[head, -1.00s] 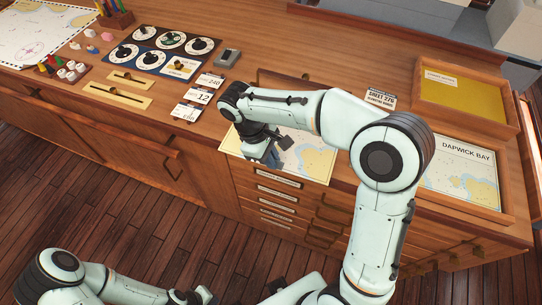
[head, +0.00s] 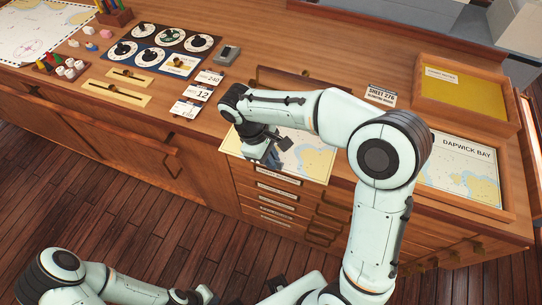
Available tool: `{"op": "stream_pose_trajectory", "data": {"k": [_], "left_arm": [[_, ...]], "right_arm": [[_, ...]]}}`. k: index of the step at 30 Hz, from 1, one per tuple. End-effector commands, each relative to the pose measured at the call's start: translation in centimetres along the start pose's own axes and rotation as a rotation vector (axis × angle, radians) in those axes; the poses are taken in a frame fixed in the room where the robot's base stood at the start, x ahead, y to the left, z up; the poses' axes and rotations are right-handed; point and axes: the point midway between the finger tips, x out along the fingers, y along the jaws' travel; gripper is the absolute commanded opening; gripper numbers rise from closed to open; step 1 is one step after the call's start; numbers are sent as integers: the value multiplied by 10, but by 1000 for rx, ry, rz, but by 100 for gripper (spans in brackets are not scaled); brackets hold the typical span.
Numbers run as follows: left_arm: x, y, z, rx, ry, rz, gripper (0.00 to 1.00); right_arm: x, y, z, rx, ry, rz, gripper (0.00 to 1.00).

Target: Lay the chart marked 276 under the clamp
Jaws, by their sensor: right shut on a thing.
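A pale chart with yellow land (head: 316,157) lies along the front edge of the wooden counter, above the small labelled drawers. My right gripper (head: 265,160) is shut on its left part near the front edge; my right forearm hides much of its back side, and I cannot read its number. A card reading SHEET 276 (head: 381,96) lies on the counter behind. A dark wooden frame with a small knob (head: 305,73) shows partly behind my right arm; I cannot tell if it is the clamp. My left gripper (head: 205,295) is low at the bottom edge, its fingers unclear.
A tray with a yellow sheet (head: 468,97) and a framed DAPWICK BAY chart (head: 460,172) are at the right. Dials (head: 173,38), sliders (head: 115,92) and number cards (head: 192,93) fill the left. Drawer handles (head: 330,214) stick out in front.

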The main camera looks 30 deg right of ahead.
Motion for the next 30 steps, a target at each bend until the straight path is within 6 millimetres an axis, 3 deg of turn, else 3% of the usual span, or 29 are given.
{"op": "stream_pose_trajectory", "data": {"k": [4, 6, 8, 16, 20, 30], "left_arm": [[0, 0, 0, 0, 0, 0, 0], [0, 0, 0, 0, 0, 0, 0], [0, 0, 0, 0, 0, 0, 0], [0, 0, 0, 0, 0, 0, 0], [-3, 1, -1, 1, 2, 1, 0], [-22, 12, -12, 6, 17, 6, 0]], "right_arm": [[0, 0, 0, 0, 1, 1, 0], [0, 0, 0, 0, 0, 1, 27], [0, 0, 0, 0, 0, 1, 40], [-1, 0, 0, 0, 0, 0, 40], [-10, 0, -1, 0, 2, 2, 40], [-83, 1, -1, -1, 6, 3, 40]]}}
